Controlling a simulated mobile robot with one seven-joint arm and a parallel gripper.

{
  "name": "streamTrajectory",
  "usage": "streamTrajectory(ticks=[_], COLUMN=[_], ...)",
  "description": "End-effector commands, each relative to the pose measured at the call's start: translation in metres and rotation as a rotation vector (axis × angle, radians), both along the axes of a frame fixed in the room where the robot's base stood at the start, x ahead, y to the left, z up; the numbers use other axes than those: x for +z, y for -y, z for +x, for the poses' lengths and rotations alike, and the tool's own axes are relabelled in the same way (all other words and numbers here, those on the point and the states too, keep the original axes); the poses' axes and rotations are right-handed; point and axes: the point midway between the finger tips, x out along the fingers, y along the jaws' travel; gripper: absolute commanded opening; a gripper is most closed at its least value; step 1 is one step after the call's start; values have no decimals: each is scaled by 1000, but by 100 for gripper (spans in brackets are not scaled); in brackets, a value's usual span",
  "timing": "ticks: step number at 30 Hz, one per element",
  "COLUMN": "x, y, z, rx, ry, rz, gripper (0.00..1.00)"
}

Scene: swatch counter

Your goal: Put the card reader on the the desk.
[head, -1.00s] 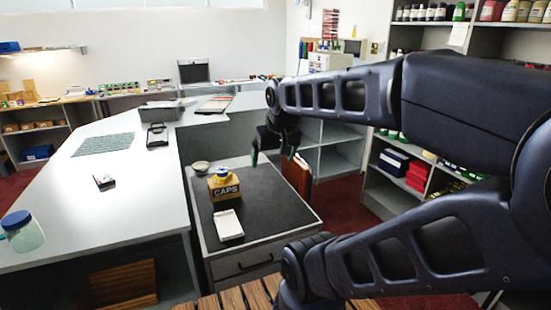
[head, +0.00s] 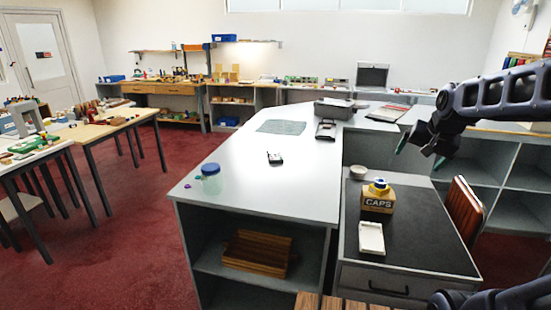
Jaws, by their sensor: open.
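A small dark device with a pale top, which looks like the card reader (head: 274,158), lies on the long white counter (head: 240,185). The low desk (head: 420,235) with a dark top and a drawer stands against the counter's right side. On it are a box marked CAPS (head: 377,199) with a yellow and blue item on top, a shallow white tray (head: 371,238) and a small bowl (head: 358,172). My gripper (head: 421,152) is open and empty, above the far part of the desk, well to the right of the card reader.
A lidded jar (head: 211,180) stands near the counter's front left corner. A dark tray (head: 326,130), a green mat (head: 281,127) and a grey box (head: 334,109) lie farther back. A brown folder (head: 465,209) is at the desk's right. Red floor is open at left.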

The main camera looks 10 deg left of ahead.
Motion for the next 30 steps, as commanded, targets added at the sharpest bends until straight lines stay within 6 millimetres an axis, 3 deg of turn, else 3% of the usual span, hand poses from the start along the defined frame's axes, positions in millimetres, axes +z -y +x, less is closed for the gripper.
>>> streamTrajectory(ticks=[3,15,30], x=[3,1,-39], y=[-29,-137,-285], z=[40,158,271], rx=[-72,-333,-702], ry=[25,70,-13], rz=[94,472,1004], gripper=[93,93,93])
